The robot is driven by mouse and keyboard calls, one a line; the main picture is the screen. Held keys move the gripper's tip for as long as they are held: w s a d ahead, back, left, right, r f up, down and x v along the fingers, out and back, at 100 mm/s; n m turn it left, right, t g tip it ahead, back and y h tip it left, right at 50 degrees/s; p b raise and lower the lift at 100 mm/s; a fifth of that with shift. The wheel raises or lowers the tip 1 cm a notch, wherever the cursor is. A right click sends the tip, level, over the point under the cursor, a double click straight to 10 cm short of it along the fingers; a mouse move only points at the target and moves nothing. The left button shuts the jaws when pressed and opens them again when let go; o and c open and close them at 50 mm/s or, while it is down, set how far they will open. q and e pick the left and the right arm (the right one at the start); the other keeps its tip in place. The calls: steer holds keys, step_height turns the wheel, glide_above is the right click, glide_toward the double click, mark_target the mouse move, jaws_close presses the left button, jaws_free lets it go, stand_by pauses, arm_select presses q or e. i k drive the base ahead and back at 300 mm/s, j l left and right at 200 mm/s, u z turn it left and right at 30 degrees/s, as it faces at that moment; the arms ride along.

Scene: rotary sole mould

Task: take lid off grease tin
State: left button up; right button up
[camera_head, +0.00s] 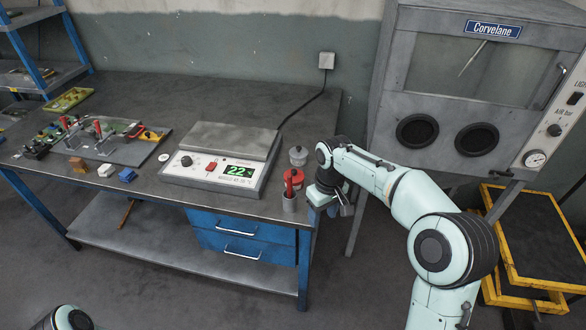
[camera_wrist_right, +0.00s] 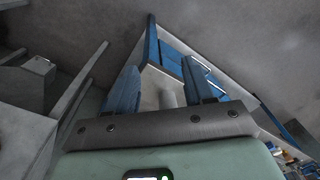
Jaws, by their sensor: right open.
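A red round tin (camera_head: 293,179) stands near the right end of the workbench (camera_head: 120,95). A grey pot with a small knob on top (camera_head: 298,156) stands just behind it. I cannot tell for certain which is the grease tin. My right gripper (camera_head: 332,207) is at the bench's right edge, to the right of the red tin and apart from it. In the right wrist view its two blue fingers (camera_wrist_right: 158,78) are spread, with a pale cylindrical shape, not clearly identifiable, seen between them. My left gripper is out of view.
A grey cup with a red-handled tool (camera_head: 289,202) stands in front of the red tin. A blasting cabinet (camera_head: 465,90) stands behind my right arm. Small parts and a tray crowd the bench's left side.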

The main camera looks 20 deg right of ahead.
mark_target(298, 175)
steer(key=i, duration=0.9)
